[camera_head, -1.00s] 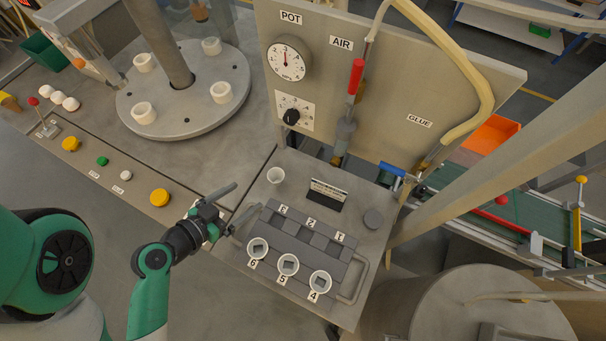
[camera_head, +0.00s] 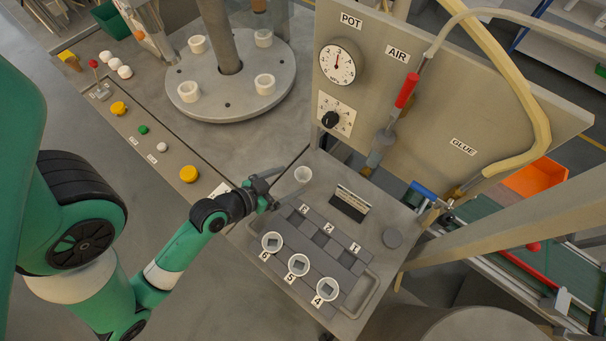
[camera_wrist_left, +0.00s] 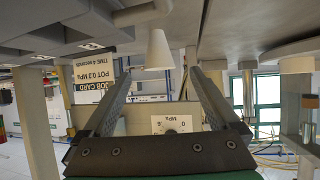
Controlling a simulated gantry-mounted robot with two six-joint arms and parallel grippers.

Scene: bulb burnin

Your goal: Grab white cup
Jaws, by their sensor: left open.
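A small white cup (camera_head: 303,174) stands upright on the grey work table, left of the job card stand. My left gripper (camera_head: 276,188) is low over the table just left of the cup, pointing at it. In the left wrist view, which is upside down, the white cup (camera_wrist_left: 159,50) is just beyond and between the spread fingertips (camera_wrist_left: 160,76). The jaws are open and empty, and I cannot tell how far the tips are from the cup. Three other white cups (camera_head: 299,264) sit in the tray's spots marked 4, 5 and 6. My right gripper is not in view.
The slotted tray (camera_head: 374,289) with a raised handle lies right of my left gripper. The gauge panel (camera_head: 441,97) rises at the back. A round turntable (camera_head: 226,98) carries more white cups.

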